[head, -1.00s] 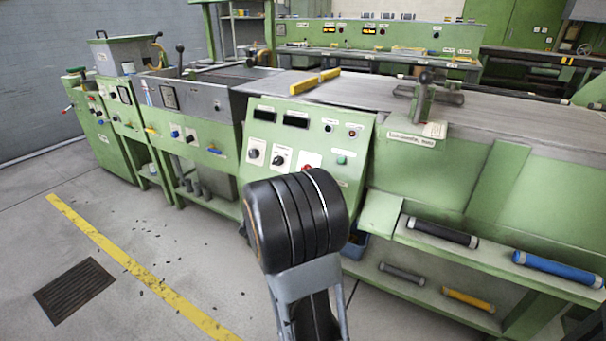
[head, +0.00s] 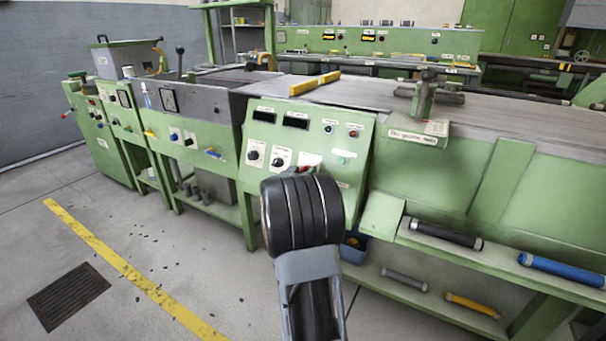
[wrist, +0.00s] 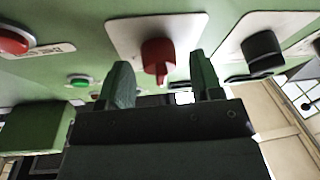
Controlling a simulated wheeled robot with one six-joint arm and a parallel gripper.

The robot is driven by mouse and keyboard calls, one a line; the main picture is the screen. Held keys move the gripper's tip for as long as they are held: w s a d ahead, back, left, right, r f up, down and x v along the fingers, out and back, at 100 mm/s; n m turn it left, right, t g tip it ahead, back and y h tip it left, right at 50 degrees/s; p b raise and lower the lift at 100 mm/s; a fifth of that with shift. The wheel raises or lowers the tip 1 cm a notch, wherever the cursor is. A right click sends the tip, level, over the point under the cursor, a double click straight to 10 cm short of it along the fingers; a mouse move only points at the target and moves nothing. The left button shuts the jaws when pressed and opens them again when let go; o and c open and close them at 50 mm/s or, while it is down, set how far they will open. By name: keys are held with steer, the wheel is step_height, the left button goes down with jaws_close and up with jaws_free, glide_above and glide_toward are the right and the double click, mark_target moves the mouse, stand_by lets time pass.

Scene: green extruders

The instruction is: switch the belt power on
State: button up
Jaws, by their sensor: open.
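The green control panel (head: 310,148) on the near machine carries two dark displays, black knobs, small lamps and a red control (head: 305,168). In the wrist view a red knob (wrist: 158,58) sits on a white plate, its pointer toward the picture's bottom. My gripper (wrist: 160,70) is open, with one finger to each side of this knob and gaps on both sides. Whether the fingertips reach past the knob is unclear. In the head view my arm hides the gripper. The lettering on the panel is too small to read.
In the wrist view a black knob (wrist: 262,52) is close to the right finger. A green button (wrist: 78,82) and a red button (wrist: 12,42) lie to the left. A shelf with rollers (head: 440,234) is right of my arm.

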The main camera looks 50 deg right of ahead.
steer(key=shift+c, duration=0.3)
steer(key=c, duration=0.8)
steer(key=shift+c, duration=0.2)
steer(key=shift+m, duration=0.3)
steer(key=m+g, duration=0.1)
steer(key=m, duration=0.2)
steer(key=m+g+h, duration=0.1)
steer(key=m+g, duration=0.1)
steer(key=m, duration=0.2)
steer(key=shift+w, duration=0.2)
steer(key=m+g+p, duration=0.1)
steer(key=m, duration=0.2)
steer(key=m+g, duration=0.2)
steer(key=m, duration=0.2)
steer(key=shift+y+p, duration=0.3)
steer(key=shift+p, duration=0.1)
steer(key=shift+m+g, duration=0.4)
steer(key=shift+m, duration=0.1)
steer(key=o, duration=0.9)
steer(key=shift+a, duration=0.1)
